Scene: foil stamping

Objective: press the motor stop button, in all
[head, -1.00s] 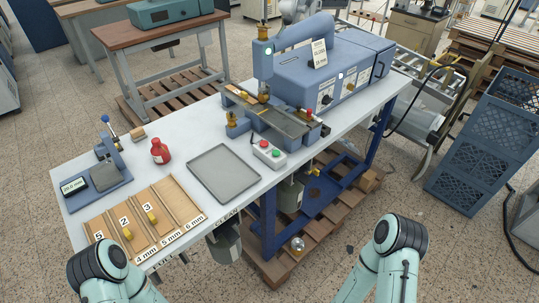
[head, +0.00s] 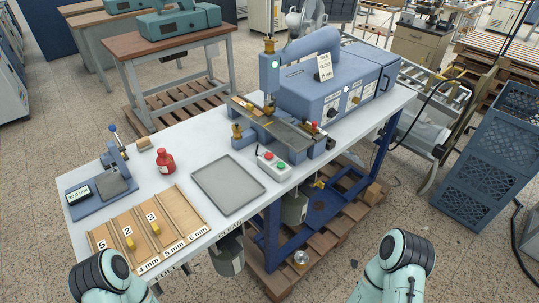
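A small pale control box (head: 273,166) lies on the white table in front of the blue stamping machine (head: 320,85). It carries a red button (head: 269,156) and a green button (head: 281,165); I cannot read any label on them. Another red knob (head: 315,126) stands on the machine's front right part. Neither gripper is in view.
A blue crate (head: 490,150) stands right.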

